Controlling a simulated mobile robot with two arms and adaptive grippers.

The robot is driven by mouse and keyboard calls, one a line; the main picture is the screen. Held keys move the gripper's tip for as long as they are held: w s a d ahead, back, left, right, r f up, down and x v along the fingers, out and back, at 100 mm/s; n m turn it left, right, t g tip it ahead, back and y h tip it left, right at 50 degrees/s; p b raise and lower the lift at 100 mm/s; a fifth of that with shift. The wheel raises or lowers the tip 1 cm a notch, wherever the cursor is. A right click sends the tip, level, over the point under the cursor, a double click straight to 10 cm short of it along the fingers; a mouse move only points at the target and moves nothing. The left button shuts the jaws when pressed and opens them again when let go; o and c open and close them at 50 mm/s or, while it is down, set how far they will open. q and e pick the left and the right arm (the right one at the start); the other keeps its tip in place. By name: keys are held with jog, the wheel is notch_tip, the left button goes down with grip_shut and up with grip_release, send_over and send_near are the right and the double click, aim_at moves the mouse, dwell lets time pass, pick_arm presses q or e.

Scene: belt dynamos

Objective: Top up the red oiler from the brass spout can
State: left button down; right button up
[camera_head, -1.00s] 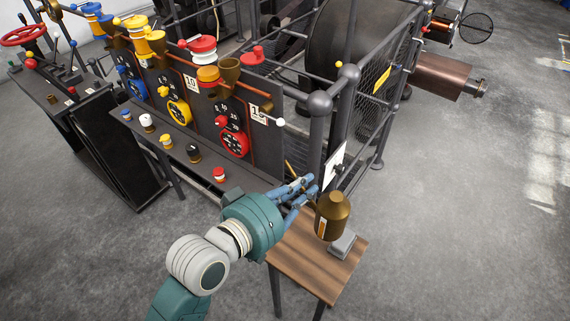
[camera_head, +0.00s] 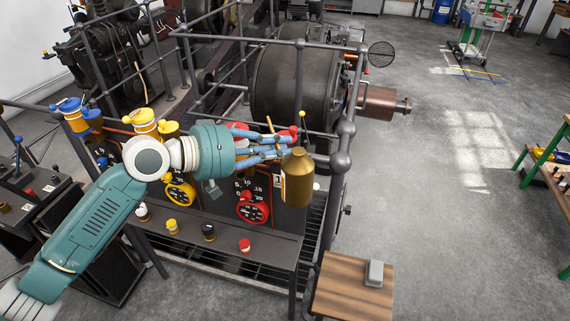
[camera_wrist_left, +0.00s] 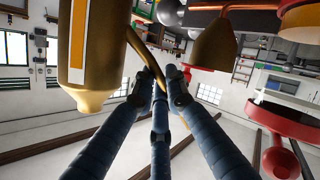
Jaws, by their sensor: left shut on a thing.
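The brass spout can (camera_head: 298,182) hangs upright at the fingers of my left gripper (camera_head: 272,152), in front of the panel's right end. The gripper is shut on a thin curved brass tube of the can. In the left wrist view the can (camera_wrist_left: 90,60) fills the upper left, and the fingers (camera_wrist_left: 163,88) close on the tube. The red oiler (camera_head: 238,126) is mostly hidden behind my gripper in the head view. Its red top (camera_wrist_left: 285,120) shows at the right of the wrist view, near a brass cup (camera_wrist_left: 215,42). My right gripper is not in view.
The red dial (camera_head: 253,207) is below my gripper. Small coloured pots, including a red-topped one (camera_head: 244,246), stand on the ledge. Grey railings (camera_head: 340,162) rise at the right. A wooden stand (camera_head: 338,290) bears a grey block (camera_head: 374,273).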

pick_arm(q)
jog(key=shift+w+r, duration=0.1)
jog(key=shift+r, duration=0.05)
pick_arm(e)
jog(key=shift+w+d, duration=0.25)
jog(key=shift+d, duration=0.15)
pick_arm(q)
jog(key=shift+a, duration=0.1)
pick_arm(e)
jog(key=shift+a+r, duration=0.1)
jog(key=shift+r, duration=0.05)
